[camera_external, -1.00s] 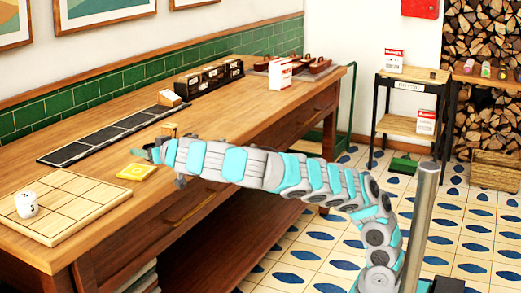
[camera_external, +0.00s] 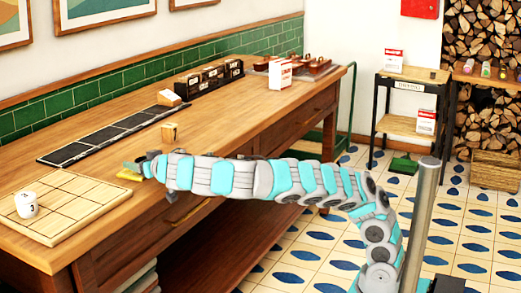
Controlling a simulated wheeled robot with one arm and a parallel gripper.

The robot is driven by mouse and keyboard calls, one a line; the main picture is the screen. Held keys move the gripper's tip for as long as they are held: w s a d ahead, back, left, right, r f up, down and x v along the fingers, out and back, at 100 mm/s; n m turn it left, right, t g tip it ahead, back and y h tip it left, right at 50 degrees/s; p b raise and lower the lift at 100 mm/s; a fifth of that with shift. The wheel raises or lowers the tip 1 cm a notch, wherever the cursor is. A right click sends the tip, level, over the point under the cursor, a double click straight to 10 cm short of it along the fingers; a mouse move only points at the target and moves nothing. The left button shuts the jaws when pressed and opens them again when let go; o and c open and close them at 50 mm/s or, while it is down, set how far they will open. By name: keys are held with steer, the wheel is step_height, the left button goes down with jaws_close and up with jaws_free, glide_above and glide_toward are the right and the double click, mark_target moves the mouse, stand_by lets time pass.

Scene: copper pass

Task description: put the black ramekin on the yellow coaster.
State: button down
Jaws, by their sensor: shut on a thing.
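The yellow coaster (camera_external: 128,175) lies on the wooden counter, between the pale grid board and the counter's front edge. My arm's end now covers much of it. My gripper (camera_external: 134,168) is low over the coaster, its fingers pointing left. It is shut on the black ramekin, which my gripper and wrist hide from this side. I cannot tell whether the ramekin touches the coaster.
A grid board (camera_external: 62,204) with a white numbered cup (camera_external: 26,204) lies at the left. A black strip of panels (camera_external: 110,135) runs along the back.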

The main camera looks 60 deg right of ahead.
steer(key=shift+f, duration=0.1)
steer(key=shift+c, duration=0.3)
jaws_free()
steer(key=shift+r, duration=0.2)
steer(key=b+v, duration=0.2)
steer(key=v, duration=1)
steer(key=shift+s+f, duration=0.1)
